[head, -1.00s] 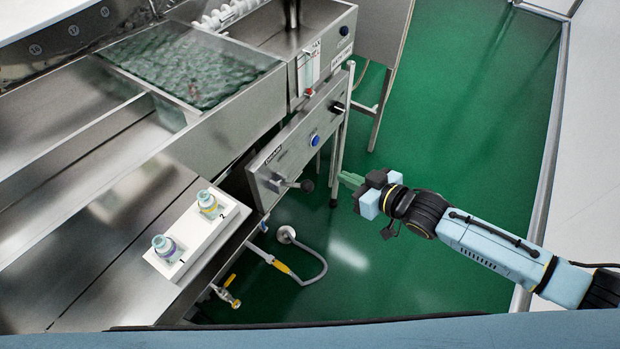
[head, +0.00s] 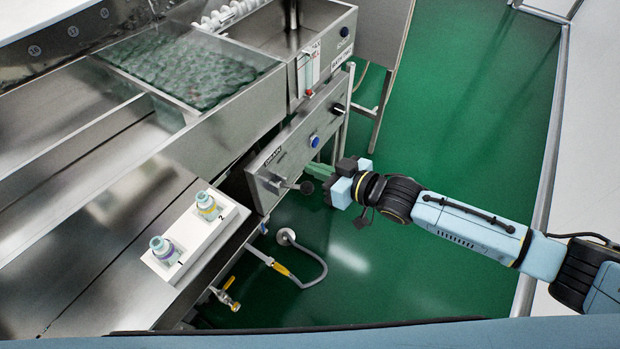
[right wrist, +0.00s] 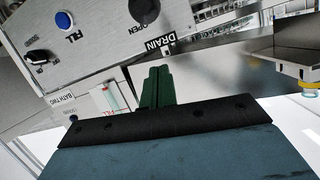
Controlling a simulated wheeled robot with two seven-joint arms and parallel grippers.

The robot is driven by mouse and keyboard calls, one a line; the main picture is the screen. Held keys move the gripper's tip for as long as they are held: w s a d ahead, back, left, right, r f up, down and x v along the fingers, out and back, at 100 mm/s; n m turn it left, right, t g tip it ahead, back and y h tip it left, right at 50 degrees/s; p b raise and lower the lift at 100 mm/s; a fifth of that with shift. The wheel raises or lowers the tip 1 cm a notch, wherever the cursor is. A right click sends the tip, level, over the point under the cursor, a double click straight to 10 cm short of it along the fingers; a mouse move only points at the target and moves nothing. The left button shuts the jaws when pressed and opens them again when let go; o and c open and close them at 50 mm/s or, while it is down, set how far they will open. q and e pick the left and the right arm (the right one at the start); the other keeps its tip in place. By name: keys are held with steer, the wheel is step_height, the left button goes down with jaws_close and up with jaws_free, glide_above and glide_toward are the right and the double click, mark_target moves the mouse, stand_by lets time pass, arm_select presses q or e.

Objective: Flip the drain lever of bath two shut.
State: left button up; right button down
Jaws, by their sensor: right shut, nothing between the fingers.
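The drain lever (head: 306,187) sticks out from the steel control panel (head: 290,150) under the bath, its black ball knob outermost. In the right wrist view the knob (right wrist: 143,10) shows at the top edge, beside the word OPEN and near the DRAIN label (right wrist: 160,43). A BATH TWO label (right wrist: 72,98) shows there too. My right gripper (head: 312,169) is shut and empty. In the head view its green fingers appear just above the knob; I cannot tell whether they touch it. The shut fingers also show in the right wrist view (right wrist: 157,85). My left gripper is out of view.
The panel also carries a blue FILL button (head: 314,140) and a black rotary knob (head: 338,107). Below are a grey hose (head: 318,272) and a yellow-handled valve (head: 230,283). A white holder (head: 190,252) with two bottles stands on the bench at left. Green floor is clear at right.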

mark_target(311, 185)
steer(key=x, duration=0.4)
steer(key=f, duration=0.1)
steer(key=s+d+f, duration=0.1)
steer(key=shift+s+f, duration=0.1)
steer(key=shift+f, duration=0.15)
steer(key=shift+s+d+f, duration=0.15)
steer(key=shift+s+f, duration=0.1)
steer(key=shift+f, duration=0.15)
steer(key=shift+s+d+f, duration=0.1)
steer(key=shift+f, duration=0.05)
